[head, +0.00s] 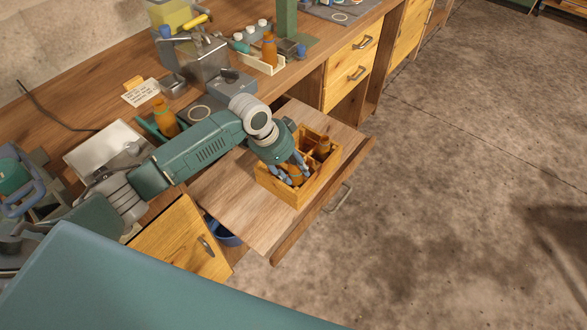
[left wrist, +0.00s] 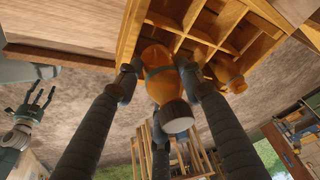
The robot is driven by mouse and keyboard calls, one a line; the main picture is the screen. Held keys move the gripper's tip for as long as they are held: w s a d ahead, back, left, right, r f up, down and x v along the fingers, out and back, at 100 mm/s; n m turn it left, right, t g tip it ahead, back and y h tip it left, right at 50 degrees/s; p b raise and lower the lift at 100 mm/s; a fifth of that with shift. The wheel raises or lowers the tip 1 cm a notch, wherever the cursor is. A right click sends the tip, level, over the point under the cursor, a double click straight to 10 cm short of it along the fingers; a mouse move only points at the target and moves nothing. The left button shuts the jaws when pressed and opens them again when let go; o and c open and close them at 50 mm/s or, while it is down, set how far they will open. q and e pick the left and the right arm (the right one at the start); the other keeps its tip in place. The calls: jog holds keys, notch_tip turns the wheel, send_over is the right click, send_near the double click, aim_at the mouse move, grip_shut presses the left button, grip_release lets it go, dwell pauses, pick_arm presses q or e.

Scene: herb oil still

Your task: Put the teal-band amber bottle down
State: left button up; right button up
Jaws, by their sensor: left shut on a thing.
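My left gripper (head: 291,178) is shut on the teal-band amber bottle (head: 296,174). The bottle is at the near part of a wooden crate (head: 318,187) with dividers, which also shows in the left wrist view (left wrist: 210,22). Its base is hidden, so I cannot tell whether it touches the crate floor. My right gripper (left wrist: 40,103) is open and empty, away from the crate.
Another amber bottle (head: 323,147) stands in a far compartment of the crate. The crate rests on a pulled-out wooden board (head: 240,205). More amber bottles stand on the bench, one in a teal holder (head: 165,118) and one in a pale tray (head: 270,50).

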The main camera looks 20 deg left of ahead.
pick_arm(q)
jog(key=shift+f, duration=0.6)
jog(key=o, duration=1)
jog(key=shift+r, duration=0.25)
jog(key=p+v, duration=1.2)
jog(key=p, duration=0.1)
jog(key=shift+r, duration=0.45)
jog(key=shift+w, duration=0.1)
